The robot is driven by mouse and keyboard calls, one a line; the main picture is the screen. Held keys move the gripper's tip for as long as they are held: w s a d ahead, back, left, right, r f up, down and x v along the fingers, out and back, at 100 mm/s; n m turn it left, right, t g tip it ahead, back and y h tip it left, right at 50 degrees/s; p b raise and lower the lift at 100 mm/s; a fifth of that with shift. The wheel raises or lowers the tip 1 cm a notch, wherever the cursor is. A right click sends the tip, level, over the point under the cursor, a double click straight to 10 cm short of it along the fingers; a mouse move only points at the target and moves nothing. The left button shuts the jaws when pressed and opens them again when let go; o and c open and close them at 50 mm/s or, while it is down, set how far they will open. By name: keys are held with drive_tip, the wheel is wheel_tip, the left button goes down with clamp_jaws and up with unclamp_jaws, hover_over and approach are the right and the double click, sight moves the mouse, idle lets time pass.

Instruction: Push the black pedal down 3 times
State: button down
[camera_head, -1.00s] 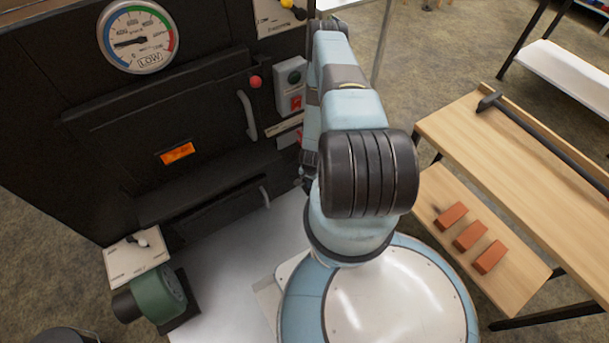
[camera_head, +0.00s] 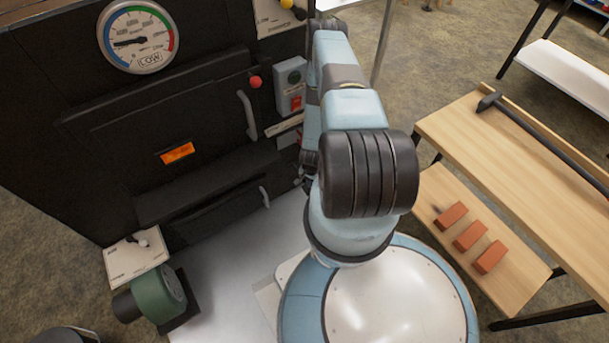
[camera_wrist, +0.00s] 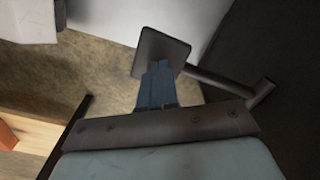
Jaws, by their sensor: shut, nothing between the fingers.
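The black pedal (camera_wrist: 164,50) shows in the wrist view as a dark square plate, with a dark rod running from it to the right. My gripper (camera_wrist: 158,68) is shut and empty, with its blue fingers together. The fingertips overlap the lower middle of the pedal plate in the picture. I cannot tell whether they touch it. In the head view my own arm hides the gripper, and the pedal does not show.
The dark evaporator front (camera_head: 130,120) with its gauge (camera_head: 138,37) stands at the left. A green motor (camera_head: 158,294) is at its lower left. A wooden bench (camera_head: 480,130) with a black-headed tool and bricks (camera_head: 470,237) on its lower shelf is at the right.

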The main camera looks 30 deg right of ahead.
drive_tip(key=shift+s+r, duration=0.25)
drive_tip(key=shift+r, duration=0.95)
drive_tip(key=shift+s+r, duration=0.25)
drive_tip(key=shift+r, duration=0.95)
